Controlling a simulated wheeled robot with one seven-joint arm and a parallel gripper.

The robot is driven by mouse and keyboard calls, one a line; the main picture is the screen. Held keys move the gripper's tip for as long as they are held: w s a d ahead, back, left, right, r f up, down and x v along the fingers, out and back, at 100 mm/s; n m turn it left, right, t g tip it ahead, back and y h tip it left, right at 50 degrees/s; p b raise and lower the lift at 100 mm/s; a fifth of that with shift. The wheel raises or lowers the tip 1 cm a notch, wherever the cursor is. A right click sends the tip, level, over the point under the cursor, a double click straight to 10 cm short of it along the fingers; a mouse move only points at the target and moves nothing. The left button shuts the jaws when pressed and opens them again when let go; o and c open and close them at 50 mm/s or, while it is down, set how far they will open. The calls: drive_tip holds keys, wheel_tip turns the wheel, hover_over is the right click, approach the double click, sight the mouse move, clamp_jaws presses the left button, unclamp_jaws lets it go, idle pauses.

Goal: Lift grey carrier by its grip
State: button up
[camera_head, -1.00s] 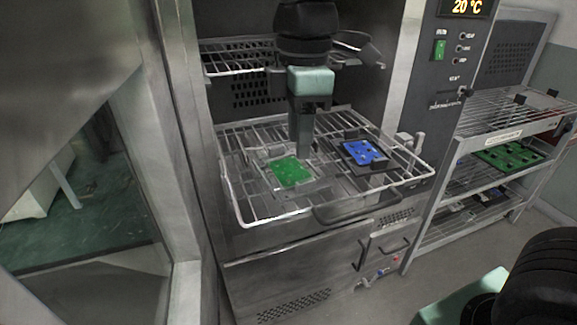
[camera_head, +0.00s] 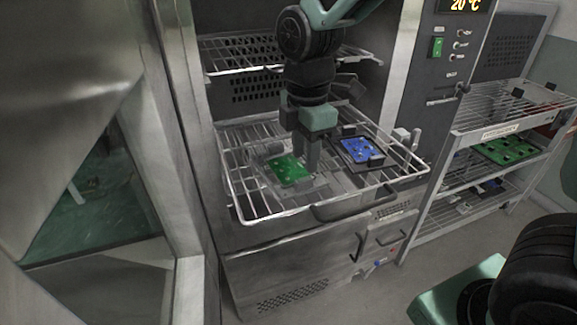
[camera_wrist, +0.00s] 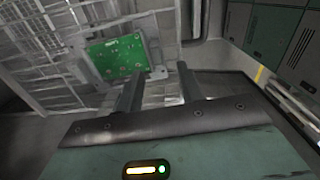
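A light grey carrier (camera_head: 322,184) lies on the pulled-out wire rack with a green circuit board (camera_head: 287,169) on it. The green board also shows in the wrist view (camera_wrist: 118,57), beyond my fingers. My gripper (camera_head: 311,164) is low over the carrier, just right of the green board. In the wrist view its two fingers (camera_wrist: 158,82) are apart, with a pale part of the carrier (camera_wrist: 159,73) showing near their tips. I cannot tell whether the fingers touch the carrier. Its grip is hard to make out.
A dark carrier with a blue board (camera_head: 360,150) lies on the same wire rack (camera_head: 262,214), close to the right of my gripper. The chamber walls and an upper shelf (camera_head: 235,55) stand behind. A shelf cart (camera_head: 500,130) with another green board (camera_head: 508,151) stands at right.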

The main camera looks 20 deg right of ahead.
sight(304, 178)
drive_tip(key=shift+w+d+f+p, duration=0.1)
drive_tip(key=shift+f+p, duration=0.35)
drive_tip(key=shift+f, duration=1)
drive_tip(key=shift+w+d+f+p, duration=0.1)
drive_tip(key=shift+f+p, duration=0.3)
drive_tip(key=shift+f, duration=1)
clamp_jaws()
